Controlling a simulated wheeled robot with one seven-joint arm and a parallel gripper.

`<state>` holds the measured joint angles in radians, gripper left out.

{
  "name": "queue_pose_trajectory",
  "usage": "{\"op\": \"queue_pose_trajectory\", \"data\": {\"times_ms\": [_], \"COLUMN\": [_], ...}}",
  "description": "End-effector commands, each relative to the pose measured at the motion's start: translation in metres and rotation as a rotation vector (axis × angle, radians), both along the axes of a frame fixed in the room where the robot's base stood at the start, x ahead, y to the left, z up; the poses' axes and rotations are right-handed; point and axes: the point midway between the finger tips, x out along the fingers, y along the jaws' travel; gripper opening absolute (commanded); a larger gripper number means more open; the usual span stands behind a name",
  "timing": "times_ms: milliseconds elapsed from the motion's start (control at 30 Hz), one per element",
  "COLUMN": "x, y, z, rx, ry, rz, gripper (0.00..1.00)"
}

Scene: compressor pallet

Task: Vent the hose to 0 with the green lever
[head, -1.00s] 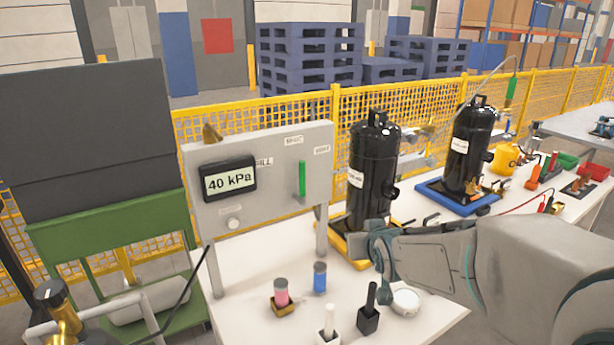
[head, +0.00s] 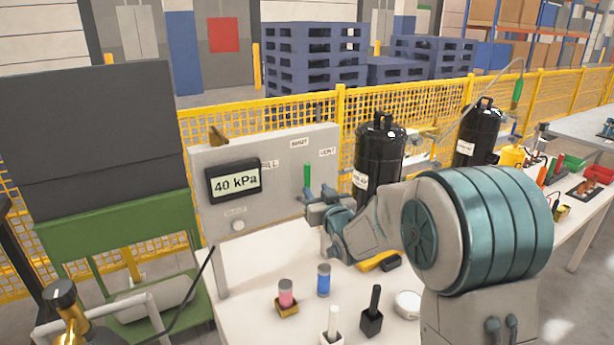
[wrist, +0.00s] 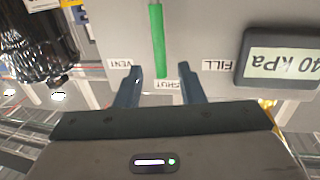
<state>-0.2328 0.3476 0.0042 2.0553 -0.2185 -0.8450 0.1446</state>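The green lever (head: 307,176) stands upright on the front of the grey panel (head: 265,163), below the SHUT label (head: 299,143). The VENT label (head: 327,152) is to its right and the FILL label is to its left. The display (head: 234,183) reads 40 kPa. My gripper (head: 308,196) is at the panel near the lever's lower part. In the wrist view, which is upside down, my gripper's two fingers (wrist: 160,88) are apart, and the lever (wrist: 157,40) shows between and beyond them. No contact with the lever is visible. The hose's link to the panel cannot be made out.
Pink (head: 286,293) and blue (head: 323,280) small cylinders, black and white handled items and a round white dish (head: 408,304) lie on the white table (head: 250,262) below.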

Motion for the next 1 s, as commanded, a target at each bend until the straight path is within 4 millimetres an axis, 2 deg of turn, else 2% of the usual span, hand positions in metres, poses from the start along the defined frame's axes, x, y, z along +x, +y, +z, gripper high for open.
{"op": "queue_pose_trajectory", "data": {"times_ms": [300, 500, 933, 967, 1000], "x": [0.050, 0.070, 0.078, 0.078, 0.078], "y": [0.021, 0.028, 0.032, 0.032, 0.032], "z": [0.001, 0.000, 0.000, 0.000, 0.000], "rx": [0.000, -0.001, -0.001, 0.000, 0.000], "ry": [0.002, 0.002, 0.002, 0.001, 0.001], "rz": [-0.001, -0.002, -0.002, -0.002, -0.002], "gripper": [0.35, 0.35, 0.35, 0.30, 0.19]}}
